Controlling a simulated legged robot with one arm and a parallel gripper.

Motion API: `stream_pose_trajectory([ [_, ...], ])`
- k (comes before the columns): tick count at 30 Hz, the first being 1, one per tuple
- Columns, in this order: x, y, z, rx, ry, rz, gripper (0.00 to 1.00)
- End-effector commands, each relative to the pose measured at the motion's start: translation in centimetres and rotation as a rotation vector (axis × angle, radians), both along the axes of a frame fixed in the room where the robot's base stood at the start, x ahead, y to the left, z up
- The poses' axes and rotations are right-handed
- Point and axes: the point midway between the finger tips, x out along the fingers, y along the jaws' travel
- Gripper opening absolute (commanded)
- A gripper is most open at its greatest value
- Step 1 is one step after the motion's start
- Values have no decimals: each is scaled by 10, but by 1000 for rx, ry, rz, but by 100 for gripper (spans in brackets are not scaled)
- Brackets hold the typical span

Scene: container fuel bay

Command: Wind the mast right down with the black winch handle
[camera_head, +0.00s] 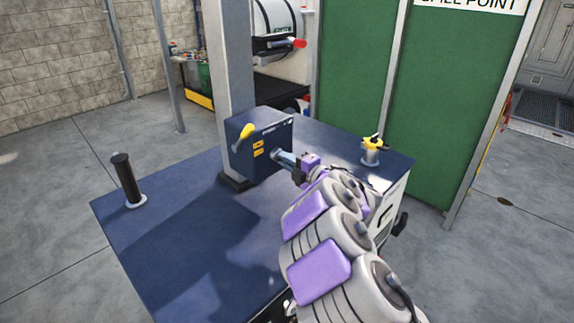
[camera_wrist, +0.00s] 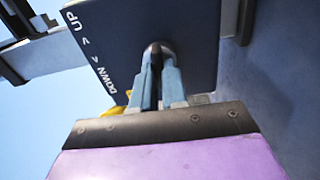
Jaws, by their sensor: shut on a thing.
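The grey mast (camera_head: 230,60) stands upright at the back of the blue bench top. A dark blue winch box (camera_head: 240,155) sits against its foot, with a yellow lever (camera_head: 244,133) at its left edge. My gripper (camera_head: 284,160) reaches the box's right-hand face. In the wrist view, its blue-grey fingers (camera_wrist: 158,85) are closed on a narrow dark piece at a round grey hub (camera_wrist: 158,50); this appears to be the winch handle, mostly hidden by the fingers. The box face (camera_wrist: 150,25) there reads UP and DOWN with arrows.
A black upright cylinder (camera_head: 126,178) on a pale round base stands at the bench's left. A small yellow-topped fitting (camera_head: 371,150) stands at the right. Green panels (camera_head: 440,110) rise behind. The front left bench top (camera_head: 180,260) is clear.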

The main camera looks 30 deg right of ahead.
Motion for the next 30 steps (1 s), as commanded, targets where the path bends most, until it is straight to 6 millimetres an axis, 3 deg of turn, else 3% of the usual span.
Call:
stream_pose_trajectory([
  [1, -1, 0, -7, -13, 9, 0, 0],
  [18, -1, 0, -7, -41, 1, 1, 0],
  [19, -1, 0, -7, -40, 2, 0, 15],
  [21, -1, 0, -7, -40, 1, 0, 22],
  [26, -1, 0, -4, -39, -5, 1, 37],
  [30, -1, 0, -3, -39, -8, 1, 38],
])
